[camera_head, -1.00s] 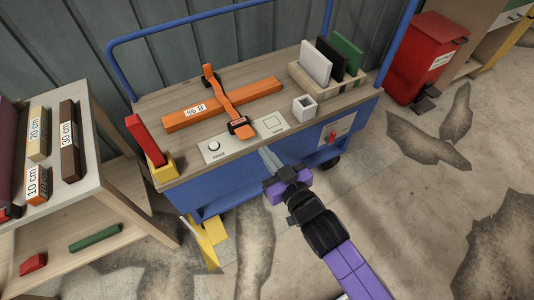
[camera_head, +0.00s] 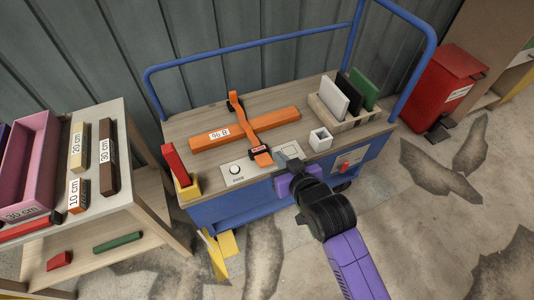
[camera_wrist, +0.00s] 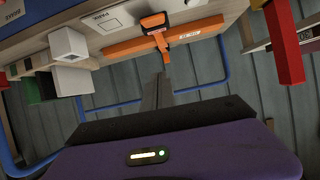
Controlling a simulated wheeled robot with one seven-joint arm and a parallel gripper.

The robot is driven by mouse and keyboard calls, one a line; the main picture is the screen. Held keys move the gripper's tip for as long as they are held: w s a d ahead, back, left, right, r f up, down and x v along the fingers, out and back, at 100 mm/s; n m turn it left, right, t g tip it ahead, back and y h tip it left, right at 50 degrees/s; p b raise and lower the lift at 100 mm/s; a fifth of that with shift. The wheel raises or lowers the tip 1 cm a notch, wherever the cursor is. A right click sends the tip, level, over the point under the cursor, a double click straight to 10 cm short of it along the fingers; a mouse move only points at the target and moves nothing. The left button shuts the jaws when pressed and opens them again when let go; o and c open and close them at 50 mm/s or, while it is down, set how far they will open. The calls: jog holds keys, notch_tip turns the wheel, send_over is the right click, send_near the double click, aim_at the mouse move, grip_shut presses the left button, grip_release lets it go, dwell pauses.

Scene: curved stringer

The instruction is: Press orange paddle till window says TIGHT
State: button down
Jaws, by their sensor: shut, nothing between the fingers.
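The orange strap (camera_head: 240,117) crosses an orange beam (camera_head: 205,141) with a white label on the trolley top. Its dark buckle (camera_head: 258,150) sits at the front side of the beam, with a small window whose text is too small to read. The orange paddle (camera_head: 263,160) sticks out from the buckle toward the trolley's front edge. It also shows in the wrist view (camera_wrist: 165,53). My gripper (camera_head: 284,152) is shut and empty, just right of the paddle. In the wrist view its grey fingers (camera_wrist: 158,88) point at the paddle; contact cannot be told.
A panel with a round white button (camera_head: 235,170) lies left of the paddle. A white square cup (camera_head: 320,139) and a wooden rack (camera_head: 345,124) of plates stand to the right. A red block in a yellow holder (camera_head: 187,188) stands at the left corner. Blue rails edge the trolley.

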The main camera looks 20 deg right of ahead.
jog(key=shift+s+a+f+g, duration=0.1)
jog(key=shift+s+f+g, duration=0.1)
jog(key=shift+f, duration=0.25)
jog(key=shift+s+a+f+g, duration=0.1)
jog(key=shift+s+f+g, duration=0.1)
jog(key=shift+f, duration=0.2)
send_over(268, 162)
jog(key=f, duration=0.3)
jog(key=f+b, duration=0.1)
jog(key=f, duration=0.1)
jog(key=shift+s+a, duration=0.2)
jog(key=shift+a, duration=0.1)
jog(key=shift+s+f, duration=0.25)
jog(key=shift+f, duration=0.4)
jog(key=shift+s+f, duration=0.2)
jog(key=shift+f, duration=0.4)
jog(key=shift+s+f, duration=0.2)
jog(key=shift+f, duration=0.5)
